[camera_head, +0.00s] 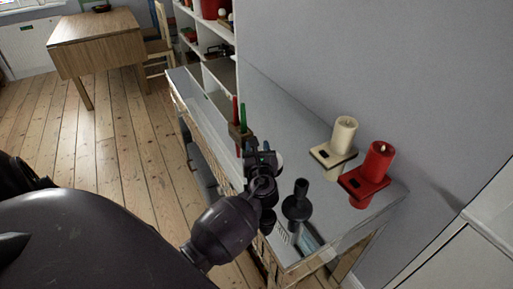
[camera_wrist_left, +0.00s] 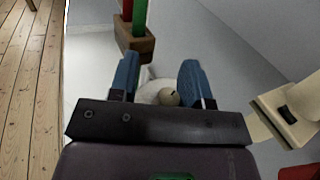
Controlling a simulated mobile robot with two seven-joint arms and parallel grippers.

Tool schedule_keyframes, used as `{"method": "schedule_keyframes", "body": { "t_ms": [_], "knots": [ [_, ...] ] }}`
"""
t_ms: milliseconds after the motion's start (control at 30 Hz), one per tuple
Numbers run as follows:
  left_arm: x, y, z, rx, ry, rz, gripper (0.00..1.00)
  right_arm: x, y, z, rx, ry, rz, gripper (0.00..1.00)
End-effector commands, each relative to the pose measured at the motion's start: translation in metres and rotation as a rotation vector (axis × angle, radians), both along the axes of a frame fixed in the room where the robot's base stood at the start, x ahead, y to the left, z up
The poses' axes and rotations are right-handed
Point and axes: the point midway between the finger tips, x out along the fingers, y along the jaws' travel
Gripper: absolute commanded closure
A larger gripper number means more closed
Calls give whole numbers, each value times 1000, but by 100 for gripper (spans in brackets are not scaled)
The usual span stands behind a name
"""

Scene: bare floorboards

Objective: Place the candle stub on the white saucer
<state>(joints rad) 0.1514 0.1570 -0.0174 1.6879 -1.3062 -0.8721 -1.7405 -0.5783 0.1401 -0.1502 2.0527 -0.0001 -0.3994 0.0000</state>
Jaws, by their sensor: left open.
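The white saucer (camera_wrist_left: 148,88) lies on the grey cabinet top; its edge also shows in the head view (camera_head: 279,160) beside my gripper. The candle stub (camera_wrist_left: 170,97), cream and rounded with a small dark wick, shows over the saucer in the wrist view, partly hidden by my gripper body. It appears to be on the saucer, but I cannot see its base. My left gripper (camera_head: 262,156) is open, with its two blue fingers (camera_wrist_left: 159,68) on either side of the saucer and stub. The stub is hidden in the head view. My right gripper is out of view.
A wooden holder (camera_wrist_left: 137,42) with red and green candles stands just beyond the gripper. A black candlestick (camera_head: 297,205) stands nearer on the cabinet top. A cream candle (camera_head: 344,134) and a red candle (camera_head: 379,162), both in holders, stand to the right near the wall.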

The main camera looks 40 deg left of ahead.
Motion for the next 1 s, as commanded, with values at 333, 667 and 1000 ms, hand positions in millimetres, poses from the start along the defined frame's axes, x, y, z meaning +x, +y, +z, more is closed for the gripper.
{"method": "schedule_keyframes", "body": {
  "t_ms": [333,667,1000],
  "knots": [
    [-48,-47,-1,-4,1,0,56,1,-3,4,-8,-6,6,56],
    [-76,-76,-1,-3,0,0,56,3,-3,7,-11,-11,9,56],
    [-79,-79,0,-1,0,0,56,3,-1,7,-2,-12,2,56]
  ]
}}
